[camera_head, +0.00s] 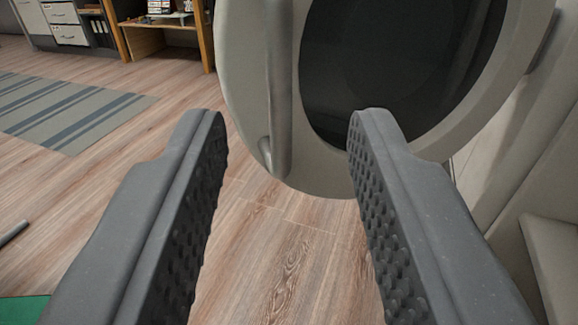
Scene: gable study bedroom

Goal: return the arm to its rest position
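My gripper (288,125) is open, with its two dark grey fingers wide apart and nothing between them. The fingers have dimpled inner pads and reach forward over the wood floor. Just past the fingertips is a round pale door (243,70) with a dark glass centre and a grey vertical handle (280,80). The handle shows between the fingertips in the picture but lies beyond them. I cannot tell how large the gap is. The rest of my arm is not in view.
A pale appliance or cabinet body (545,165) stands close on the right. A grey striped rug (65,110) lies at the left. A wooden desk (150,40) and a drawer unit (70,30) stand at the back left. A green patch (22,310) is at the lower left. Open floor lies between.

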